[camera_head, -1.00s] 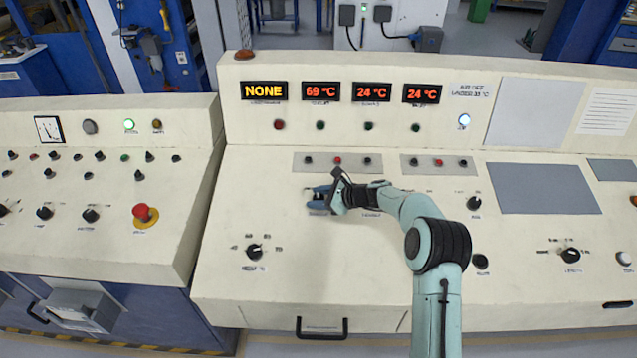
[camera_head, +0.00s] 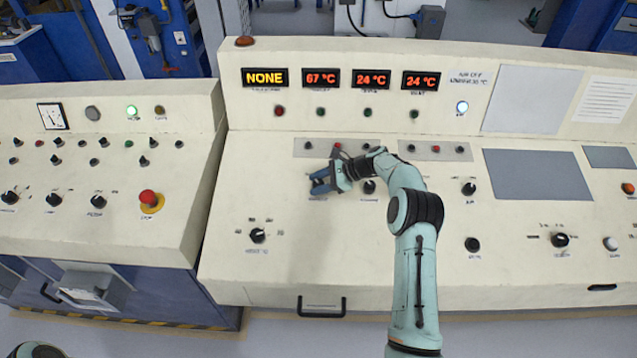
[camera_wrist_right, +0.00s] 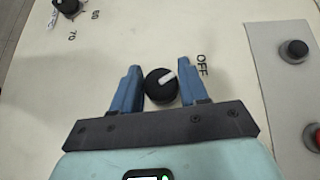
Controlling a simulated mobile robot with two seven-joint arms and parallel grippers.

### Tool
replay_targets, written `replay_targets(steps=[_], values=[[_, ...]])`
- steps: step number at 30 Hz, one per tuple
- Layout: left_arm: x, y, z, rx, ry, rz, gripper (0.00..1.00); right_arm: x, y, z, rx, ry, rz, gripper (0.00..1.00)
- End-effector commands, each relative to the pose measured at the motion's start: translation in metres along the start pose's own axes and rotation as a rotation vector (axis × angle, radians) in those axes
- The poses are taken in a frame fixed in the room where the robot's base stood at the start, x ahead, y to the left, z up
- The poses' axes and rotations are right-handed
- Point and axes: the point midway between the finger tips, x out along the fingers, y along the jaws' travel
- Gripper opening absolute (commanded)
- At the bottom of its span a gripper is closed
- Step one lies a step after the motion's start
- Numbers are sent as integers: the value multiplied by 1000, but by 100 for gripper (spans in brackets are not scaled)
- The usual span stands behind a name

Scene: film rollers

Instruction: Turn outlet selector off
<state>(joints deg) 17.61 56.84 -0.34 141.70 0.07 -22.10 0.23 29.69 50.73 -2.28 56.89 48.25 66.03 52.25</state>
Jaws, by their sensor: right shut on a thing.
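A round black knob (camera_wrist_right: 161,87) with a white pointer line stands between the two blue fingers of my right gripper (camera_wrist_right: 160,88) in the right wrist view. The pointer slants toward the printed OFF label (camera_wrist_right: 202,65) at its right. My right gripper is shut on this knob. In the head view my right gripper (camera_head: 320,182) is over the middle of the sloped console (camera_head: 300,240), below the left button strip. It hides the knob there. My left gripper is not in view.
Another black knob (camera_head: 369,187) is close to the right of my gripper. A button strip (camera_head: 320,147) lies just above it. A knob with a number scale (camera_head: 257,236) sits at lower left. The yellow display (camera_head: 265,77) reads NONE. A red stop button (camera_head: 148,198) is on the left console.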

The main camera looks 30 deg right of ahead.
Motion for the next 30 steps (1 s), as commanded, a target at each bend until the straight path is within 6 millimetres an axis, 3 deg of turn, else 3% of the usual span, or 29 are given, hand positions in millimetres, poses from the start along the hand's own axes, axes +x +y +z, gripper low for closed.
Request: replay_targets(steps=[6,7,8,20,23,30], values=[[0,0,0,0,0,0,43,0,-2,3,-4,-4,-4,13],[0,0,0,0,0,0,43,0,-2,3,-4,-4,-4,53],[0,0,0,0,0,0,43,0,-2,3,-4,-4,-4,63],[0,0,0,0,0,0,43,-6,-1,1,-1,-1,-3,65],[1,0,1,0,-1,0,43,-20,-1,0,-1,0,-5,65],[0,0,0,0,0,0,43,-74,-2,1,-2,1,-7,65]])
